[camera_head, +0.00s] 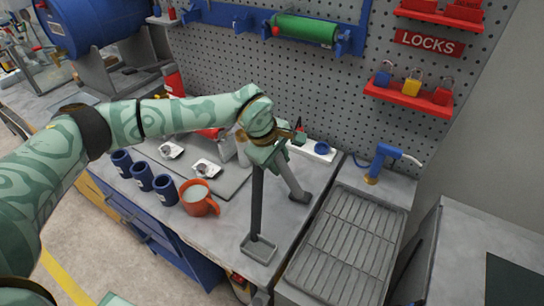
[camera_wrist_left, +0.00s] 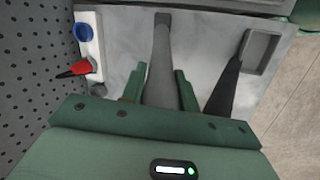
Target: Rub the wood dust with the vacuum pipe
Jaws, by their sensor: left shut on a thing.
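My left gripper (camera_head: 272,152) is above the right part of the grey workbench, pointing down. It is shut on a grey pipe, which I take for the vacuum pipe (camera_head: 292,180); in the left wrist view the pipe (camera_wrist_left: 162,60) runs between the two green fingers (camera_wrist_left: 158,88). Beside it a dark straight bar (camera_head: 257,205) runs down to a shallow rectangular head (camera_head: 258,248) near the bench's front edge. I cannot tell whether bar and pipe are joined, nor whether either touches the bench. I cannot make out any wood dust. My right gripper is not in view.
An orange mug (camera_head: 198,198) and several blue cups (camera_head: 141,177) stand left of the gripper. A slatted metal rack (camera_head: 345,245) lies to the right. A pegboard (camera_head: 290,85) closes off the back. A blue-handled tool (camera_head: 384,158) sits behind the rack.

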